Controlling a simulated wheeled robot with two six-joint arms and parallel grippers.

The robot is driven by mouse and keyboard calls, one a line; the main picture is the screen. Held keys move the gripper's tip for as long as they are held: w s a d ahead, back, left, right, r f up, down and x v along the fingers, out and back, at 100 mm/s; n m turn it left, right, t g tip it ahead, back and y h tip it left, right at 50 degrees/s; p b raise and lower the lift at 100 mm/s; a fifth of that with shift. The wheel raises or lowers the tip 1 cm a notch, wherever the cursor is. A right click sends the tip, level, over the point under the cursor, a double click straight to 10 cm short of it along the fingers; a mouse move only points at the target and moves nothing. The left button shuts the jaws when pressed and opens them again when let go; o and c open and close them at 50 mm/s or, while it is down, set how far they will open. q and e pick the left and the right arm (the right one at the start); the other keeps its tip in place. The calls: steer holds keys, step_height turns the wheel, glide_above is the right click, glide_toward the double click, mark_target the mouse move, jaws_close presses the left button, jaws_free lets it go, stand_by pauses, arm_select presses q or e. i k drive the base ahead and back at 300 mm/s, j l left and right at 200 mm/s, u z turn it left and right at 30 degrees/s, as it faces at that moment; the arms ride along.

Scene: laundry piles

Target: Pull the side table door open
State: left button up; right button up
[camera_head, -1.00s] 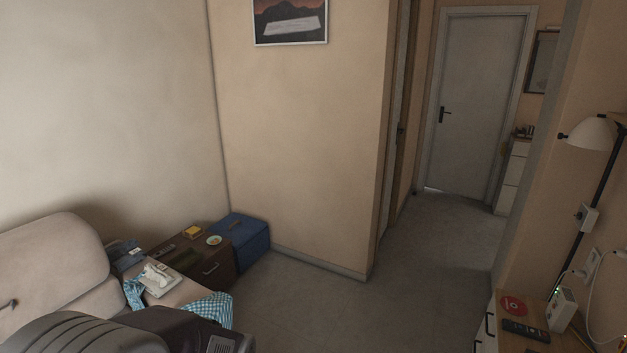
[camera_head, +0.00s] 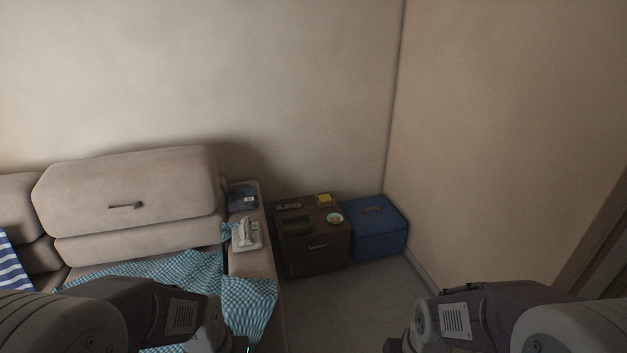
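The side table (camera_head: 318,262) is a dark brown cabinet standing in the corner between the sofa and a blue box. Its front shows a light handle (camera_head: 318,246) near the top, and its door looks closed. Small things lie on its top, among them a yellow item, a small bowl and a remote. My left arm comes in at the lower left and my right arm at the lower right. Both are well in front of the side table and touch nothing that I can see.
A beige sofa (camera_head: 130,195) with a checked blue cloth (camera_head: 250,300) stands left of the side table. Its armrest carries a tissue pack (camera_head: 247,235) and folded dark cloth (camera_head: 243,196). The blue box (camera_head: 380,232) stands against the right wall. Grey floor (camera_head: 350,310) in front is clear.

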mark_target(336, 257)
steer(key=i+l+u, duration=0.55)
steer(key=i+u, duration=0.15)
steer(key=i+l+u, duration=0.5)
steer(key=l+u, duration=0.2)
steer(key=l, duration=0.15)
steer(key=i+l+u, duration=0.15)
steer(key=l+u, duration=0.2)
steer(key=l, duration=0.15)
steer(key=i+l+u, duration=0.1)
steer(key=l+u, duration=0.25)
steer(key=l, duration=0.25)
steer(key=l+u, duration=0.35)
steer(key=l, duration=0.2)
steer(key=l+u, duration=0.35)
steer(key=l, duration=0.2)
